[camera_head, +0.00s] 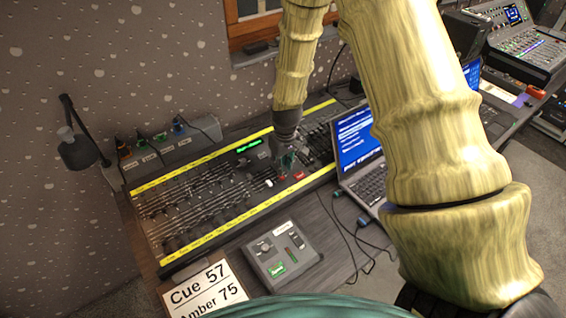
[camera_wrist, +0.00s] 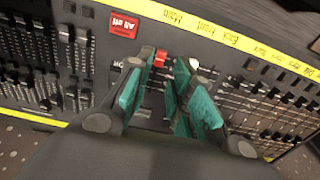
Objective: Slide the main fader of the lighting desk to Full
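The lighting desk (camera_head: 155,192) is a dark panel of faders between two yellow label strips. In the wrist view a red fader cap (camera_wrist: 160,58) lies in line with the strip label "Main", near the strip-side end of its slot. It also shows in the head view (camera_head: 283,177). My gripper (camera_wrist: 164,62) has teal fingertips, parted, with the red cap between them. I cannot tell whether they touch it. A white fader cap (camera_wrist: 194,64) sits just outside the right finger. The fingers hide much of the slot. In the head view my gripper (camera_head: 287,163) is low over the desk.
A red "All off" button (camera_wrist: 123,25) is close to the left finger. An open laptop (camera_head: 368,190) stands right of the desk. A small grey control box (camera_head: 305,262) and a "Cue 57" card (camera_head: 205,292) lie in front. A lamp (camera_head: 77,150) stands at left.

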